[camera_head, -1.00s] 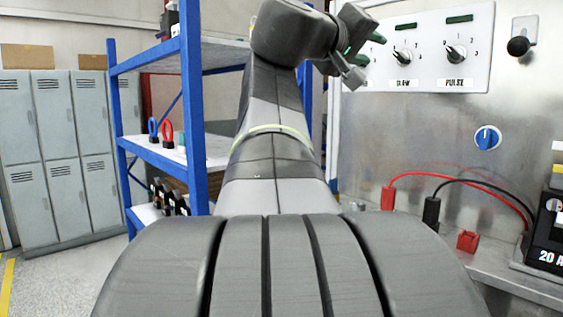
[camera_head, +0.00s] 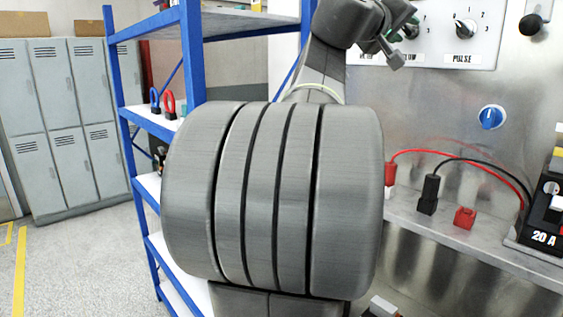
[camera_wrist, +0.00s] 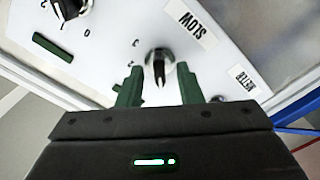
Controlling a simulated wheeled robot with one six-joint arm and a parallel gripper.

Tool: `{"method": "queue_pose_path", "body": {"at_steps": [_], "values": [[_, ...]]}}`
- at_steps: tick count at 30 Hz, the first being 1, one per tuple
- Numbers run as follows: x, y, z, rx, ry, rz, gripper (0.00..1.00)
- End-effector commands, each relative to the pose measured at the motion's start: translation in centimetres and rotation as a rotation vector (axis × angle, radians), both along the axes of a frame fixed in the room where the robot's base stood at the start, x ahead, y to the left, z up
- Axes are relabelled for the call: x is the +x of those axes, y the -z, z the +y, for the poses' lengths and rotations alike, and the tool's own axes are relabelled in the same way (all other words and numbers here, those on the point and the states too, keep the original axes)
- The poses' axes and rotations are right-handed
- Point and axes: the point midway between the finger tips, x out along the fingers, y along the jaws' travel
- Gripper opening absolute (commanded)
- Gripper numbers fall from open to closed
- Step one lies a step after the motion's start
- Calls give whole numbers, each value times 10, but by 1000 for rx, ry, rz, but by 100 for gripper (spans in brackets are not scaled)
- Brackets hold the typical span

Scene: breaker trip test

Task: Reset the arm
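A white control panel (camera_head: 488,50) is on the metal wall at upper right. Its PULSE knob (camera_head: 465,28) is in plain view, and the SLOW knob (camera_head: 411,31) is partly covered by my gripper (camera_head: 400,38). In the wrist view my gripper (camera_wrist: 158,84) is open, its two green fingers apart. The SLOW knob (camera_wrist: 158,62) appears upside down between and just beyond the fingertips; I cannot tell whether they touch it. The PULSE knob (camera_wrist: 72,8) is cut off at upper left. My arm runs up the middle of the head view.
A metal bench (camera_head: 460,235) below the panel holds a red plug (camera_head: 389,174), a black plug (camera_head: 430,194), a red block (camera_head: 465,217) and a black 20 A unit (camera_head: 545,225). A blue dial (camera_head: 491,117) is above. A blue shelf (camera_head: 192,50) and lockers (camera_head: 65,120) stand left.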

Motion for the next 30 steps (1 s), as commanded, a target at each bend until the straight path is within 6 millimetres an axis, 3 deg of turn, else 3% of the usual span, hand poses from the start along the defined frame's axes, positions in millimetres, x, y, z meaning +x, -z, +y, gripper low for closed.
{"method": "queue_pose_path", "body": {"at_steps": [11, 30], "values": [[-12, 1, 14, -6, -2, 3, 33], [-82, 2, 93, -4, -3, 6, 33]]}}
